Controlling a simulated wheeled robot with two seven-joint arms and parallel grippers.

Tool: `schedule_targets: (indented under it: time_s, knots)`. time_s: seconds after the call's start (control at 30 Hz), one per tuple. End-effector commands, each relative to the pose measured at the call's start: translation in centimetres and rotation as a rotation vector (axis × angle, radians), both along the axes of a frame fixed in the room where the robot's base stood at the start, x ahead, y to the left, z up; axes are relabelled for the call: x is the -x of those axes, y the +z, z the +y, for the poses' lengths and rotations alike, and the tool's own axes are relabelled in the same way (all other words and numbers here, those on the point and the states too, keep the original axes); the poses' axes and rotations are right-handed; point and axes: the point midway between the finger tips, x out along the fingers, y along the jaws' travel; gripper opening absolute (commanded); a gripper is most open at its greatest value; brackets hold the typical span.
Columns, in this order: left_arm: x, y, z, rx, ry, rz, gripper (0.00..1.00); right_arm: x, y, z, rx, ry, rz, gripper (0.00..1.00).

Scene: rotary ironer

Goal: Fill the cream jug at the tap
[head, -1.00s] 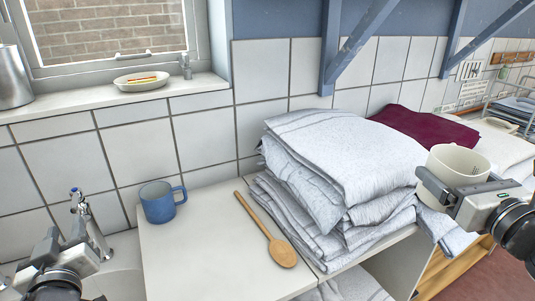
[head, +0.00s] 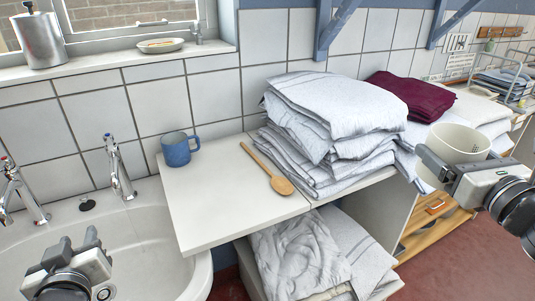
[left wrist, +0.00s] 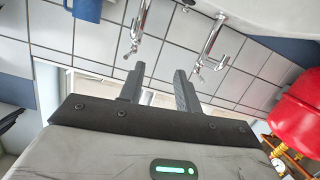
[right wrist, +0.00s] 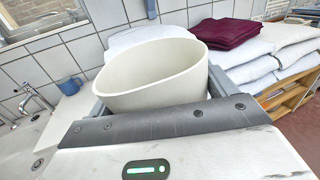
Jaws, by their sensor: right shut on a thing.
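The cream jug (head: 458,142) is held upright at the right of the head view. My right gripper (head: 440,172) is shut on it, and the jug fills the middle of the right wrist view (right wrist: 155,75). The inside of the jug's bottom is hidden. A tap with a blue top (head: 117,165) and a tap with a red top (head: 22,190) stand at the back of the white sink (head: 150,235). My left gripper (head: 78,248) is over the sink, empty, with its fingers apart in the left wrist view (left wrist: 158,88).
A blue mug (head: 177,151) and a wooden spoon (head: 268,170) lie on the white worktop (head: 215,210) beside the sink. A tall stack of folded white cloths (head: 325,130) stands between the mug and the jug. A metal canister (head: 40,40) and a dish (head: 160,45) are on the sill.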

Motion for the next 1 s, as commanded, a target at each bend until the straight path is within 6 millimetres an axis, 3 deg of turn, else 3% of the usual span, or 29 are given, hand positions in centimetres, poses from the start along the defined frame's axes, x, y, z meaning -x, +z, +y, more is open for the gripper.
schedule_targets:
  time_s: [0.33, 0.77, 0.9, 1.0]
  knots:
    - [1.7, -4.0, -2.3, 0.030, -0.065, 0.231, 0.34, 0.0, 0.1, 0.0, 0.001, 0.000, -0.002, 0.56]
    - [2.0, -4.7, -2.7, 0.033, -0.082, 0.271, 0.34, 0.0, 0.1, 0.0, 0.001, 0.000, -0.002, 0.56]
    - [1.6, -5.0, -2.4, 0.049, -0.081, 0.267, 0.00, 0.0, -0.1, 0.0, 0.001, 0.000, -0.002, 0.56]
    - [0.4, -5.7, -1.5, 0.109, -0.079, 0.257, 0.00, 0.0, -0.5, 0.0, 0.001, 0.000, -0.002, 0.56]
